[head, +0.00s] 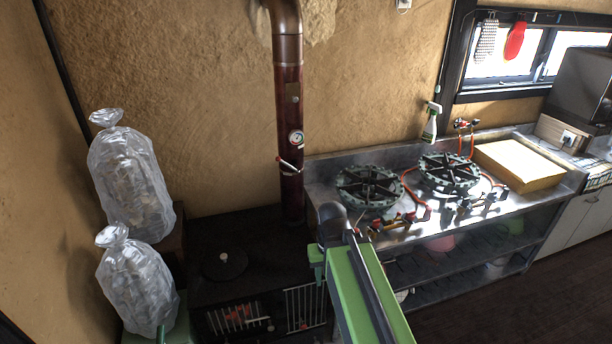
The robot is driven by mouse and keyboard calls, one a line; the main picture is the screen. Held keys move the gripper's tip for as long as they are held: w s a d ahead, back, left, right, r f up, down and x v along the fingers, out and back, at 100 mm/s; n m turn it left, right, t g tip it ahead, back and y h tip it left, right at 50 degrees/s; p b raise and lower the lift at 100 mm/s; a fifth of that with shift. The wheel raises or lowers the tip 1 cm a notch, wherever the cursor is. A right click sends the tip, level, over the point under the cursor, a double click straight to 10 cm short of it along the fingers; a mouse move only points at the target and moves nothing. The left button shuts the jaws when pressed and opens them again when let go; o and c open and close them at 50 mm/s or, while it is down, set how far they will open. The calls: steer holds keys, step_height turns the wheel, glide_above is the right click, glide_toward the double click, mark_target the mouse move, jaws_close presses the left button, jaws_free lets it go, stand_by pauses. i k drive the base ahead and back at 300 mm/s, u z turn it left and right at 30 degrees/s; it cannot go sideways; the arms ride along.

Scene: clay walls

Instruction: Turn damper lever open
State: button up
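The damper lever (288,165) is a thin, light-coloured handle with a reddish part. It sits across the dark red stove pipe (289,100), just below a round gauge (296,137), and appears to slant down to the right. My green arm reaches up from the bottom centre, and its dark end (331,214) shows below and to the right of the lever, apart from it in the picture. I cannot make out fingertips, so I cannot tell whether my gripper is open or shut.
A black stove (225,285) stands under the pipe. To the right is a metal counter (330,165) with two burners (368,187), hoses and a spray bottle (431,124). Two filled clear bags (130,180) stand at the left. The wall left of the pipe is bare.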

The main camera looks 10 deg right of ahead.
mark_target(296, 168)
steer(key=u, duration=0.2)
steer(key=i, duration=0.55)
steer(key=z, duration=0.75)
steer(key=k, duration=0.1)
steer(key=u, duration=2.85)
steer(key=k, duration=1)
steer(key=z, duration=3.3)
steer(key=i, duration=0.1)
steer(key=u, duration=2.45)
steer(key=i, duration=0.75)
